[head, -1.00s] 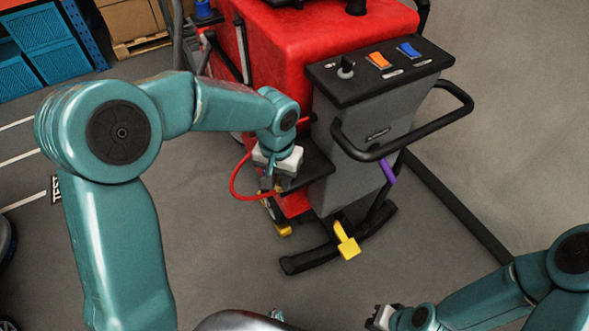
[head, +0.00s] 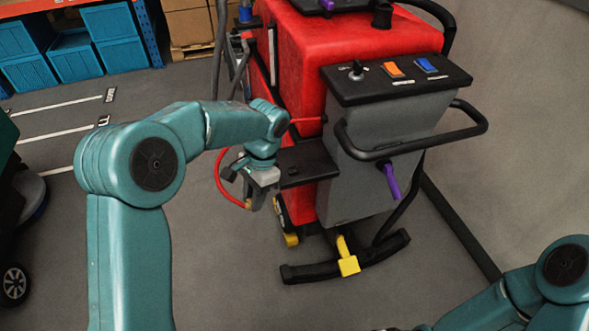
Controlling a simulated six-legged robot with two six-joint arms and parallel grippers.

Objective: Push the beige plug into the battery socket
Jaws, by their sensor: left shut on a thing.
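My left gripper (head: 256,204) points down beside the left edge of a black shelf (head: 318,158) on the red and grey scrubber. It is shut on a small tan end of a red cable (head: 219,180), which I take for the beige plug (head: 248,204). The plug is small and partly hidden by the fingers. The cable loops out to the left of the gripper. A small dark recess on the shelf may be the battery socket (head: 293,170), but I cannot tell. My right arm enters at the lower right; its gripper is almost wholly cut off by the bottom edge.
The scrubber's red tank (head: 350,45) and grey rear column (head: 375,150) stand right of the gripper. A black handle bar (head: 455,137), purple lever (head: 390,180) and yellow pedal (head: 347,262) stick out from it. Blue crates (head: 75,55) are far left.

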